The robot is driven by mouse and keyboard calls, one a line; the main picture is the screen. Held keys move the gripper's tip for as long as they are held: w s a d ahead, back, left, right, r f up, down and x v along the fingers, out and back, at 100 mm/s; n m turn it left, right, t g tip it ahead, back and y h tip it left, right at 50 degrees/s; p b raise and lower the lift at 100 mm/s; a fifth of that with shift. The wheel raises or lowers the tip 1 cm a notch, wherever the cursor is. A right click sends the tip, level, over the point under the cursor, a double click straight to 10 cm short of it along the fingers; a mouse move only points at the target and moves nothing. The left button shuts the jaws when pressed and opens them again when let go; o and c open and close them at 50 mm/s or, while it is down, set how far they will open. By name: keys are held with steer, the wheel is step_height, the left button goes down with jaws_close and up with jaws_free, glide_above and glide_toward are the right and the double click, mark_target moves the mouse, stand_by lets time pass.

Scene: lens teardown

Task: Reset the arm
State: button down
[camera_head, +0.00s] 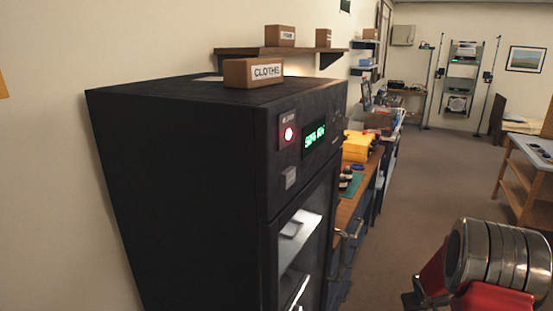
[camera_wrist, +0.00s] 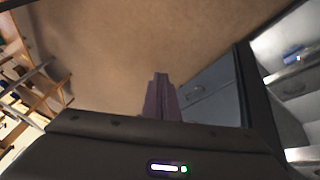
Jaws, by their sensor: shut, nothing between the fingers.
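My gripper (camera_wrist: 161,77) shows in the wrist view, its two fingers pressed together in the middle above the dark gripper body. Nothing is between them. They point out over bare brown floor (camera_wrist: 130,35) and touch nothing that I can see. In the head view, red and silver links of my arm are at the lower right; the fingers are out of that picture. A tall black cabinet (camera_head: 185,180) with a red light, a green display and a glass front stands close at the left.
A box marked CLOTHS (camera_head: 252,73) sits on the cabinet. Behind it, a workbench (camera_head: 348,212) holds a yellow case (camera_head: 357,146). In the wrist view, a grey-blue drawer front (camera_wrist: 205,88) and lit shelves (camera_wrist: 298,85) are at right. A wooden table (camera_head: 515,185) stands right; the floor between is clear.

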steer(key=s+a+r+t+y, duration=0.1)
steer(key=s+a+r+y, duration=0.2)
steer(key=s+a+r, duration=2.8)
steer(key=shift+s+a+r, duration=0.3)
steer(key=shift+s+r, duration=0.15)
steer(key=shift+r, duration=0.2)
